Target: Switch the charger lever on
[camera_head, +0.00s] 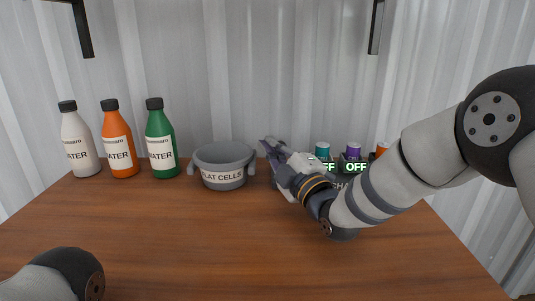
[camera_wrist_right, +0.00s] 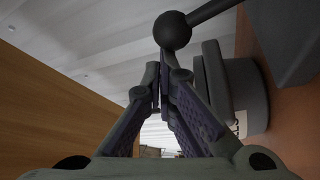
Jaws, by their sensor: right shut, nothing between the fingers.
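The charger (camera_head: 341,183) stands at the back right of the table, partly hidden behind my right arm. OFF labels show on its front, with a teal, a purple and an orange cell at its top. Its lever is hidden in the head view. In the right wrist view the lever's dark ball knob (camera_wrist_right: 172,30) sits on a rod running to the upper right. My right gripper (camera_head: 265,145) is shut and empty, left of the charger. In the wrist view its fingertips (camera_wrist_right: 164,58) are right by the knob; I cannot tell whether they touch. My left gripper is out of view.
A grey pot labelled FLAT CELLS (camera_head: 222,165) stands just left of my right gripper. White (camera_head: 79,145), orange (camera_head: 118,145) and green (camera_head: 160,143) bottles stand at the back left. The front and middle of the wooden table (camera_head: 220,240) are clear. A corrugated wall stands behind.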

